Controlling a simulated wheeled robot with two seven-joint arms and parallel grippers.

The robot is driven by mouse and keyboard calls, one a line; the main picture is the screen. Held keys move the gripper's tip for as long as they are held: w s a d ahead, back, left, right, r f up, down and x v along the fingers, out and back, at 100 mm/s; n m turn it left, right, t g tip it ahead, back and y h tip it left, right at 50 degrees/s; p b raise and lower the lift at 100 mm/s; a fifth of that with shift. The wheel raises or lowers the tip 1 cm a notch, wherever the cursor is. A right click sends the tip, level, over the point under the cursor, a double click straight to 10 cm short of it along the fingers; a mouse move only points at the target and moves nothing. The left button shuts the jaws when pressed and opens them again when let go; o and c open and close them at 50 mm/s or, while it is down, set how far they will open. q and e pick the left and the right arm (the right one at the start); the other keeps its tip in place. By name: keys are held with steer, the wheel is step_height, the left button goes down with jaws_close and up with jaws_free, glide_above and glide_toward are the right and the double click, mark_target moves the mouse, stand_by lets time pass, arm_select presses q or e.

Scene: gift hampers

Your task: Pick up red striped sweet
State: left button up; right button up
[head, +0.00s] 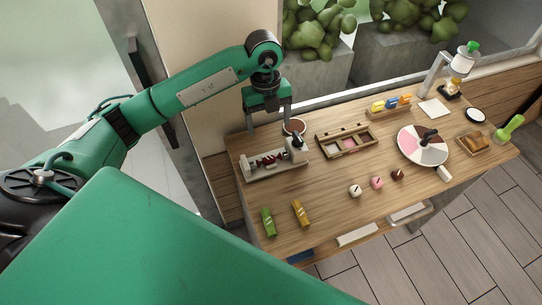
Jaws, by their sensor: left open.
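Three small round sweets lie in a row on the wooden table (320,200): a whitish one (355,190), a pink one (377,183) and a dark brown one (397,174). Each seems to carry a small mark on top, but they are too small for me to tell which one is red striped. My left gripper (268,122) points down over the table's back left part, fingers apart and empty, behind the grey device with a dark red part (270,160). It is well to the left of and behind the sweets. My right gripper is not in view.
A wooden compartment tray (320,143) stands between my left gripper and the sweets. A round brown-topped dish (294,126) is close to the right finger. Green (268,223) and yellow (301,213) pieces lie front left. A pink-and-white disc (410,142) stands right.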

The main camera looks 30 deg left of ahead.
arm_select(q)
steer(key=p, duration=0.2)
glide_above(269, 157)
steer(key=f, duration=0.8)
steer(key=shift+w, duration=0.25)
steer(key=shift+a+f, duration=0.1)
steer(key=shift+f, duration=0.3)
steer(key=f, duration=0.1)
steer(key=f+p, duration=0.1)
steer(key=f, duration=0.1)
steer(key=f+p, duration=0.1)
steer(key=shift+s+f, duration=0.15)
steer(key=shift+s, duration=0.1)
steer(key=shift+f, duration=0.2)
steer(key=c, duration=0.7)
